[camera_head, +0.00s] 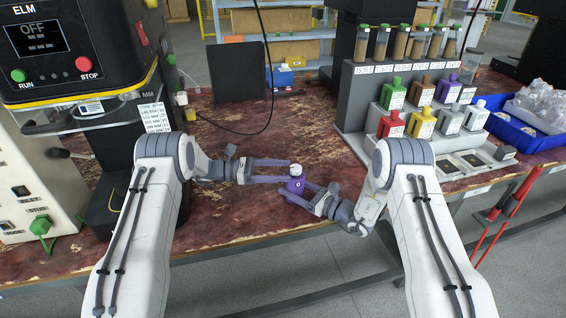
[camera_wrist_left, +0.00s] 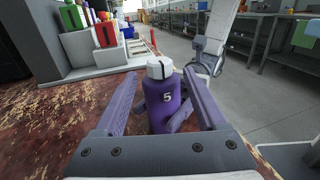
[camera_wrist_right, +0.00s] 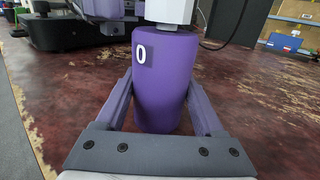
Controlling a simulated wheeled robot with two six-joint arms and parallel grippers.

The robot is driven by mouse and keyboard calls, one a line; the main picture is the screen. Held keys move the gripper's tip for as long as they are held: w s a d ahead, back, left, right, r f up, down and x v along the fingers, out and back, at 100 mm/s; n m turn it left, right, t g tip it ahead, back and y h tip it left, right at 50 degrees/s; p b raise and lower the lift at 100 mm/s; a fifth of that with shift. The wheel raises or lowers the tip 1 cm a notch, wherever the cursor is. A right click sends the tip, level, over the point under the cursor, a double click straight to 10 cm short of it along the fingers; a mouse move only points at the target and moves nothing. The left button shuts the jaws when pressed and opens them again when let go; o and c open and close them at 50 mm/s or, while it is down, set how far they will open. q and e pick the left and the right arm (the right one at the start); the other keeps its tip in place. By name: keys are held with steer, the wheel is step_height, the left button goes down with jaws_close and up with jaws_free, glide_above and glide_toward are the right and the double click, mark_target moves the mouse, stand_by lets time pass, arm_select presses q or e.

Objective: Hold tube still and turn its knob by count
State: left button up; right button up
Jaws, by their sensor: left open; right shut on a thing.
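A purple tube (camera_head: 295,186) with a white knob (camera_head: 296,169) on top stands upright near the front edge of the table. My right gripper (camera_head: 307,189) is shut on the tube's body from the right. In the right wrist view the tube (camera_wrist_right: 164,90) shows a "0" and the fingers press its sides. My left gripper (camera_head: 287,171) is open, coming from the left, with its fingers around the top of the tube. In the left wrist view the tube (camera_wrist_left: 170,115) shows a "5", and the white knob (camera_wrist_left: 160,68) with a dark mark lies between the spread fingers.
A machine with a display (camera_head: 45,40) stands at the left. A grey stepped rack (camera_head: 358,105) with coloured bottles is at the right, beside a blue bin (camera_head: 515,125). A dark panel (camera_head: 238,86) stands at the back. The tabletop behind the tube is clear.

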steer(key=o, duration=1.5)
